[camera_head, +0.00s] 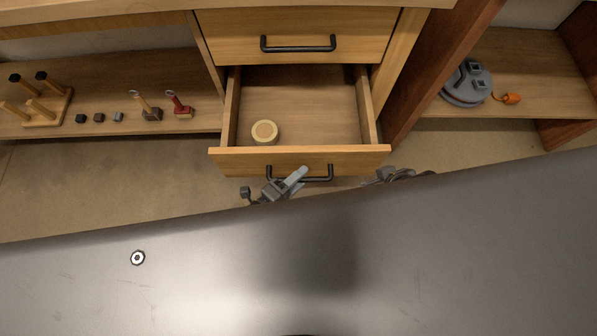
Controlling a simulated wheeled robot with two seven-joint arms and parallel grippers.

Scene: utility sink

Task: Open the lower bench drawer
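The lower bench drawer (300,160) is pulled well out, and its inside shows from above. A round tan-lidded item (265,132) lies inside at the front left. The drawer's dark bar handle (318,179) is on its front. My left gripper (290,181) is at the left part of this handle, with a grey finger overlapping the bar. Whether it grips the bar cannot be told. My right gripper (395,175) is just right of the drawer front, mostly hidden behind my large grey body part.
The upper drawer (297,22) is closed, with its own dark handle (298,45). The left shelf (180,75) holds a wooden peg rack (40,105) and several small items. A grey device (467,85) and an orange item (508,98) sit on the right shelf.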

